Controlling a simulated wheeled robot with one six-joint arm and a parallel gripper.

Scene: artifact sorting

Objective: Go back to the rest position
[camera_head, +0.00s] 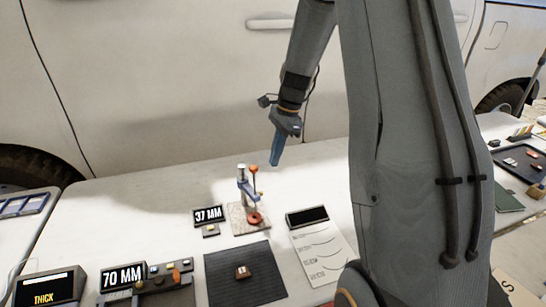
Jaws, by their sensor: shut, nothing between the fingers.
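My gripper (277,152) hangs above the back part of the white table (130,197), pointing down, with its blue fingers together and nothing between them. It is above and a little to the right of a small stand (248,190) with a blue clamp, an orange knob and an orange-red disc at its base. The gripper is apart from the stand. My grey arm covers the right middle of the view.
A black mat (223,286) holds a small brown piece (242,272). Nearby are a "37 MM" display (208,214), a "70 MM" display (123,276), a "THICK" box (48,289) and a white sheet (330,262). Trays (519,165) lie at right. A white vehicle (180,75) stands behind.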

